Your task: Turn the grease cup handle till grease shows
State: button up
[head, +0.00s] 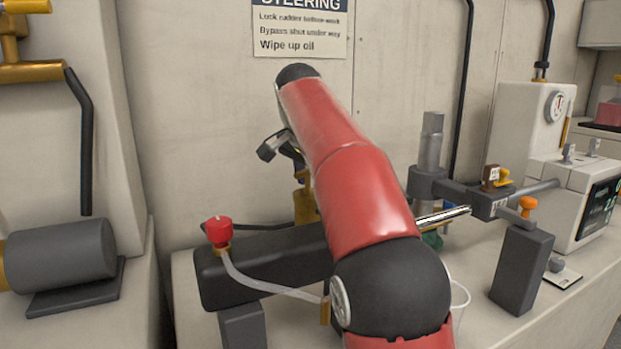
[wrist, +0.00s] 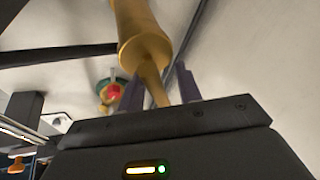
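A brass fitting (head: 305,202), which looks like the grease cup, stands behind my red arm in the head view, partly hidden by it. In the wrist view a brass body (wrist: 143,38) narrows to a thin brass stem (wrist: 152,82). My gripper (wrist: 158,74) has its two purple fingers apart, one on each side of this stem, with a gap visible on both sides. The arm hides the fingers in the head view. I cannot make out a separate handle or any grease.
A red knob (head: 217,231) with a clear hose sits on the dark cylinder (head: 262,262) at left. A dark linkage (head: 475,200), a grey post with an orange knob (head: 528,206) and a white unit with a screen (head: 570,185) stand at right. A wall sign (head: 300,28) hangs behind.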

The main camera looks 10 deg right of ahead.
grip_shut()
jog(key=m, duration=0.1)
jog(key=m+g+h, duration=0.1)
jog(key=m, duration=0.3)
jog(key=shift+s+d+h, duration=0.2)
jog(key=shift+s+h, duration=0.05)
jog(key=shift+h, duration=0.15)
grip_release()
jog(key=shift+r, duration=0.1)
jog(key=shift+s+a+r, duration=0.1)
jog(key=shift+a+r, duration=0.15)
jog(key=shift+r, duration=0.3)
jog(key=shift+v, duration=0.85)
jog(key=s+a+b, duration=0.2)
jog(key=s+a, duration=0.5)
jog(key=a, duration=0.2)
jog(key=shift+s+a, duration=0.2)
jog(key=shift+a, duration=0.05)
